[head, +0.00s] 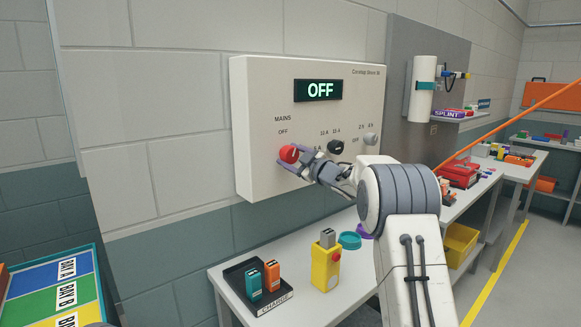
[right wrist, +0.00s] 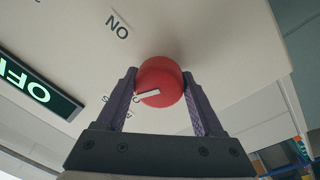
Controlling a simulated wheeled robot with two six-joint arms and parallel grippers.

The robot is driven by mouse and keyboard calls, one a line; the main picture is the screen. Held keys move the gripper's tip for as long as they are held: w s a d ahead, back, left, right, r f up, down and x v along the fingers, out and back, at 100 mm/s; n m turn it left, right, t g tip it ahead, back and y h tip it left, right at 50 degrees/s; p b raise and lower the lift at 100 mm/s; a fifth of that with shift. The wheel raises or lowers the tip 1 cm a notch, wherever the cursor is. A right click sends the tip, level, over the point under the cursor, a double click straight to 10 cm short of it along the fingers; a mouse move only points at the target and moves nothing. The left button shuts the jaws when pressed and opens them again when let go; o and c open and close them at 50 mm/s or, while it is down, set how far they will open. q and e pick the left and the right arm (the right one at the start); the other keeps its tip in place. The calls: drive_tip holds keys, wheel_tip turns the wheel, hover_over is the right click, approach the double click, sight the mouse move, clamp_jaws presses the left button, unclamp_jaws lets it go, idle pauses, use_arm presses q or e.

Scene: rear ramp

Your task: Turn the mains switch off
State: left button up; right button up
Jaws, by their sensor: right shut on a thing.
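The mains switch is a red round knob (head: 288,153) on the left of a cream wall panel (head: 262,95), under the words MAINS and OFF. The panel's display (head: 318,90) reads OFF in lit letters. My right gripper (head: 293,156) is at the knob, its fingers closed on it. In the right wrist view the red knob (right wrist: 160,78) sits between the two fingers, with a white pointer mark on its face. An ON label (right wrist: 118,25) shows upside down on the panel there.
A black knob (head: 335,147) and a grey knob (head: 370,139) sit to the right on the panel. Below is a bench (head: 225,282) with a charge tray (head: 270,300) and a yellow device (head: 325,272). An orange line (head: 510,122) crosses at right.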

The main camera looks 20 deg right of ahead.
drive_tip(key=n+b, duration=0.1)
drive_tip(key=n, duration=0.1)
drive_tip(key=n+b, duration=0.1)
drive_tip(key=shift+d+n, duration=0.2)
drive_tip(key=shift+n, duration=0.2)
drive_tip(key=shift+r+n+y+b, duration=0.15)
drive_tip(key=shift+n+y+b, duration=0.2)
drive_tip(key=shift+n, duration=0.15)
drive_tip(key=o, duration=1.3)
drive_tip(key=shift+o, duration=0.2)
